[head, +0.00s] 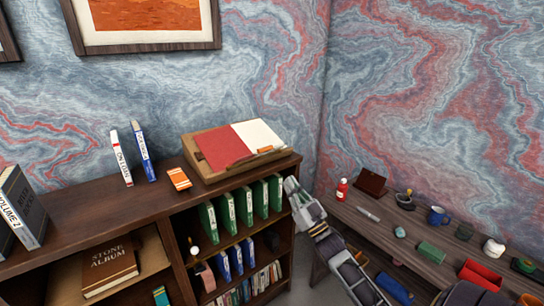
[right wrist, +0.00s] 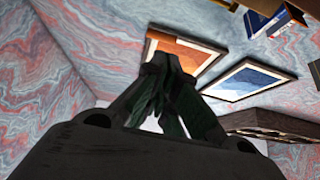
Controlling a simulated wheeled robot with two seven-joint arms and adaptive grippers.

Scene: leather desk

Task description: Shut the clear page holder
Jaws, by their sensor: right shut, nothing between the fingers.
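An open book (head: 222,148) with a red left page and a white right page lies on a slanted wooden book stand (head: 205,172) on top of the bookcase. A small orange piece (head: 265,150) sits at the lower edge of the white page. I cannot make out a clear page holder on the stand; it is too small or see-through to tell. My right gripper (head: 291,183) is shut and empty, just right of the bookcase's front corner, below and right of the stand and apart from the book. Its shut fingers also show in the right wrist view (right wrist: 167,64). My left gripper is out of view.
The bookcase top (head: 90,210) bears an orange-striped box (head: 179,179), two upright books (head: 143,152) and a large dark volume (head: 22,205). Green binders (head: 226,214) fill the shelf below. A desk (head: 375,235) with a red bottle (head: 342,190) and a blue mug (head: 437,216) stands right.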

